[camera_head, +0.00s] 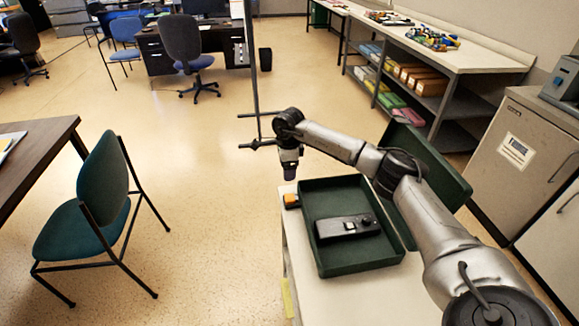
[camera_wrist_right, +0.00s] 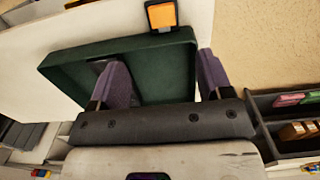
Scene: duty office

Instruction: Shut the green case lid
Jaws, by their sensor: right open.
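The green case (camera_head: 312,188) stands open on a pale table. Its lid (camera_head: 433,160) stands up and leans back on the right side, partly hidden behind my right arm. A black device (camera_head: 345,226) lies inside the case. My right gripper (camera_head: 290,174) hangs pointing down near the far left corner of the case, open, with nothing visible in it. In the right wrist view, the open fingers (camera_wrist_right: 160,62) frame part of the green case (camera_wrist_right: 72,62). I cannot tell whether they touch it. My left gripper is not in view.
A small orange and black item (camera_head: 291,201) sits on the table (camera_head: 300,254) just left of the case. Cabinets (camera_head: 520,150) and a shelf bench (camera_head: 455,55) stand to the right. A green chair (camera_head: 90,210) stands left, with open floor between.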

